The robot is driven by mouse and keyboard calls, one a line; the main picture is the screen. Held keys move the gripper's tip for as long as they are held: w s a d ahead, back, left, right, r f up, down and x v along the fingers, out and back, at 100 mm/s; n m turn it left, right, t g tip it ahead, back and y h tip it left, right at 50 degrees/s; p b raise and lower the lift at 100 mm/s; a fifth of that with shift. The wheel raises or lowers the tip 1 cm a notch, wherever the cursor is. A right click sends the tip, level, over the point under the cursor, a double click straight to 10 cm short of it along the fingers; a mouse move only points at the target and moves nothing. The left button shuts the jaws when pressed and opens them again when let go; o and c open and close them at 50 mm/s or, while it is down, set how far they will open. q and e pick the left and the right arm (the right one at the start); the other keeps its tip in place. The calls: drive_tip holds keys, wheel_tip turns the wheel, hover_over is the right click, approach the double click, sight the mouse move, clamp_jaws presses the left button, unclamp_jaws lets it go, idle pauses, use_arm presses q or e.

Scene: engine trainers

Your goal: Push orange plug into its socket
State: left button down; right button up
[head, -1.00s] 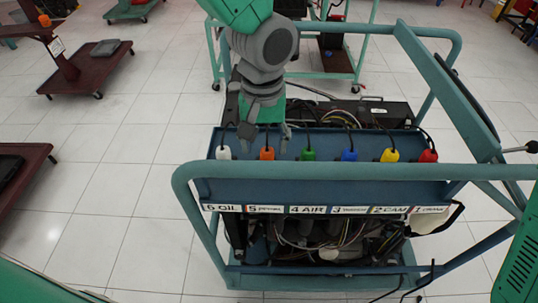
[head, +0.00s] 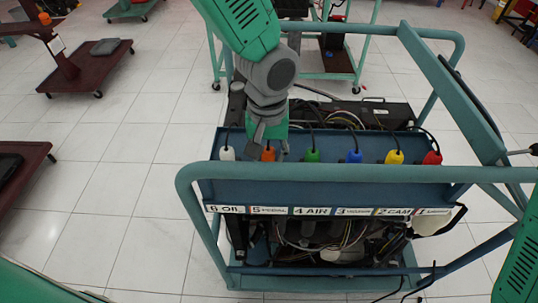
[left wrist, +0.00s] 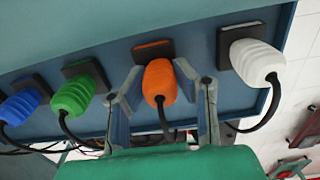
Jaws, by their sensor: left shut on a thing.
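The orange plug (head: 268,154) is in the row of coloured plugs along the blue panel (head: 330,190). In the left wrist view the orange plug (left wrist: 160,82) sits at its dark square socket (left wrist: 153,50), with a black cable hanging from its near end. My left gripper (head: 269,146) comes from above and is shut on the orange plug. In the left wrist view the gripper's fingers (left wrist: 158,78) lie on either side of the plug. My right gripper is not in view.
A white plug (head: 227,153) and a green plug (head: 312,155) flank the orange one closely. Blue (head: 354,156), yellow (head: 394,157) and red (head: 432,158) plugs follow to the right. A teal tubular rail (head: 330,172) runs in front of the panel.

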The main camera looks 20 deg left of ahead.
sight(270, 150)
use_arm(q)
drive_tip(key=r, duration=0.6)
drive_tip(key=d+r, duration=0.1)
drive_tip(key=r, duration=0.2)
drive_tip(key=shift+p, duration=0.3)
drive_tip(key=shift+a+r, duration=0.15)
drive_tip(key=shift+r, duration=0.2)
drive_tip(key=shift+a+r, duration=0.15)
drive_tip(key=shift+a, duration=0.1)
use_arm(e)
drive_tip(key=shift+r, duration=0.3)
use_arm(q)
drive_tip(key=shift+d, duration=0.1)
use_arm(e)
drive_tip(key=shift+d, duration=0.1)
